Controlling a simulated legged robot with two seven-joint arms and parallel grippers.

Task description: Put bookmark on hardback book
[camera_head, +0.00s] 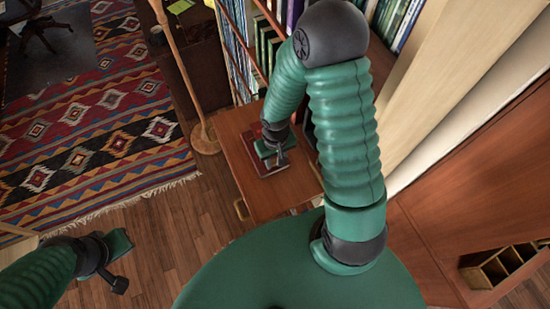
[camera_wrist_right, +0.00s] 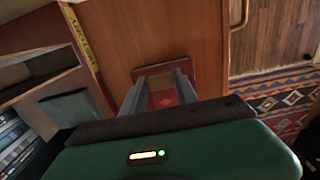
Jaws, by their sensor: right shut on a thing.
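A dark red hardback book (camera_head: 268,171) lies on the wooden cabinet top, under my right gripper (camera_head: 281,161). In the right wrist view the hardback book (camera_wrist_right: 183,68) shows behind and between the fingers. My right gripper (camera_wrist_right: 160,96) is shut on a small flat red and tan piece (camera_wrist_right: 164,98), which seems to be the bookmark. The gripper is right over the book; whether the bookmark touches the cover I cannot tell. My left gripper (camera_head: 120,285) hangs at the lower left, away from the cabinet, and its fingers are too small to judge.
The wooden cabinet top (camera_head: 237,128) is bare around the book. A bookcase (camera_head: 247,50) with upright books stands behind it. A wooden pole on a round base (camera_head: 205,138) stands left of the cabinet. A patterned rug (camera_head: 95,125) covers the floor at left.

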